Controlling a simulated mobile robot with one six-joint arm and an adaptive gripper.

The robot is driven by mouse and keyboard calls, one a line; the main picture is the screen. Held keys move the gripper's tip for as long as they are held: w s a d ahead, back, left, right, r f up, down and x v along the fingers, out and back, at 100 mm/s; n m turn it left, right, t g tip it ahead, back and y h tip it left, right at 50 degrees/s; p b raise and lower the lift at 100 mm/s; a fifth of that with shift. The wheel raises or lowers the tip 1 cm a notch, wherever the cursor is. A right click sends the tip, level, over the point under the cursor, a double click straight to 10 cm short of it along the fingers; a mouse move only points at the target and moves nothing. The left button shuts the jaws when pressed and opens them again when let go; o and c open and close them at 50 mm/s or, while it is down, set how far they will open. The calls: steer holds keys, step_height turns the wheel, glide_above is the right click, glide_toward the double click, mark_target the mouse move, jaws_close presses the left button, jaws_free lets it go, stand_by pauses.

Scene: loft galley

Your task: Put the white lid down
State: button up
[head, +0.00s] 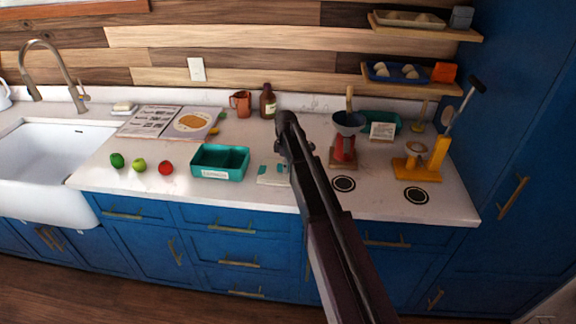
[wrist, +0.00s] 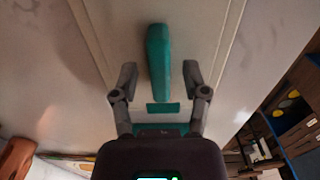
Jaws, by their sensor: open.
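The white lid (head: 270,181) shows in the head view as a pale flat piece with teal marks, at the counter's front just right of the teal crate. It seems to lie on the counter, and my arm covers its right part. In the wrist view a teal bar (wrist: 158,60), which looks like its handle, stands between the fingers of my gripper (wrist: 158,76). The fingers are open, with a gap on each side of the bar. In the head view my arm hides the fingers.
The teal crate (head: 220,177) stands left of the lid, with several fruits further left. A red grinder (head: 343,148) and a yellow press (head: 425,160) stand right of my arm. Black round marks (head: 344,184) lie on the counter's front. A pitcher (head: 241,104) and brown bottle (head: 268,101) stand behind.

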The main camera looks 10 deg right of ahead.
step_height(320, 180, up, 12)
steer(key=p, duration=1.1)
steer(key=shift+s+f, duration=0.1)
stand_by(0.6)
steer(key=s+m, duration=1.4)
steer(key=s, duration=1.4)
steer(key=shift+s+d, duration=0.35)
steer(key=shift+s, duration=0.05)
step_height(320, 180, down, 5)
steer(key=b, duration=0.4)
